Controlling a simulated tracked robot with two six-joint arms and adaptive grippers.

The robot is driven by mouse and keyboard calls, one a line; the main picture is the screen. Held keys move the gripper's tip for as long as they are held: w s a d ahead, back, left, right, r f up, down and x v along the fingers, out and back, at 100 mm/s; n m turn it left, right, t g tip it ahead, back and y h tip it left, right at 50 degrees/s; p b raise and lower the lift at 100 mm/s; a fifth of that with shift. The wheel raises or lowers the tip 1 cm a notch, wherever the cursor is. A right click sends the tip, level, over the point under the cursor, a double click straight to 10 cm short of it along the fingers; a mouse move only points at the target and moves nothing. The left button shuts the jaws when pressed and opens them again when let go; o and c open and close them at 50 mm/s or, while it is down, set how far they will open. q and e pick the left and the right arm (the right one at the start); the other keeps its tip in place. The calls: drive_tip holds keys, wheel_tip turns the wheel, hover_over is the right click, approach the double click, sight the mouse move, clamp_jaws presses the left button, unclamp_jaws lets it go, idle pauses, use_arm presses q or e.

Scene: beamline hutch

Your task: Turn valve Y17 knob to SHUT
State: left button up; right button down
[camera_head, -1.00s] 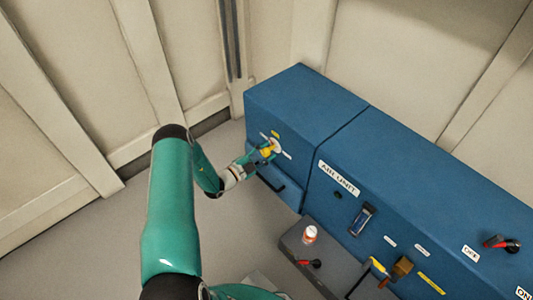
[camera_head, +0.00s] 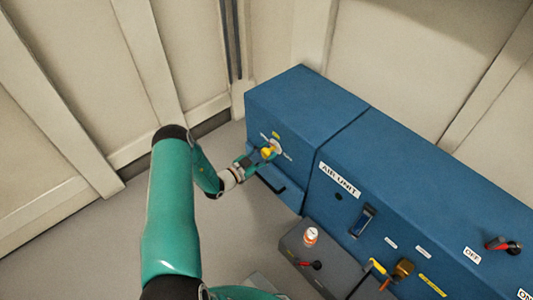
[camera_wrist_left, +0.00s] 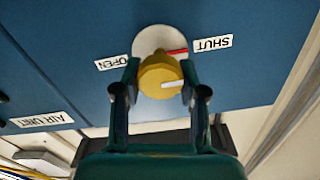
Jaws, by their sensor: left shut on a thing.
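The yellow valve knob (camera_head: 268,152) is on the left front of the blue cabinet (camera_head: 300,100). In the left wrist view the yellow knob (camera_wrist_left: 160,77) stands before a pale round plate with a red mark. The picture is upside down; the OPEN label (camera_wrist_left: 111,62) is left and the SHUT label (camera_wrist_left: 212,43) right. The white line on the knob points right, to the SHUT side, below that label. My left gripper (camera_wrist_left: 160,88) is shut on the knob, one finger on each side; it also shows in the head view (camera_head: 259,157). My right gripper is out of view.
The AIR UNIT panel (camera_head: 339,180) is to the right, with a switch (camera_head: 363,220) and a red-handled knob (camera_head: 502,244). Wall panels stand at the left.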

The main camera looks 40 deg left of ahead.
use_arm(q)
drive_tip(key=shift+s+a+f, duration=0.1)
drive_tip(key=shift+a+f, duration=0.05)
drive_tip(key=shift+f, duration=0.1)
drive_tip(key=o, duration=1.1)
drive_tip(key=shift+o, duration=0.2)
drive_tip(key=shift+r, duration=0.1)
drive_tip(key=s, duration=1.1)
drive_tip(key=shift+s+a, duration=0.4)
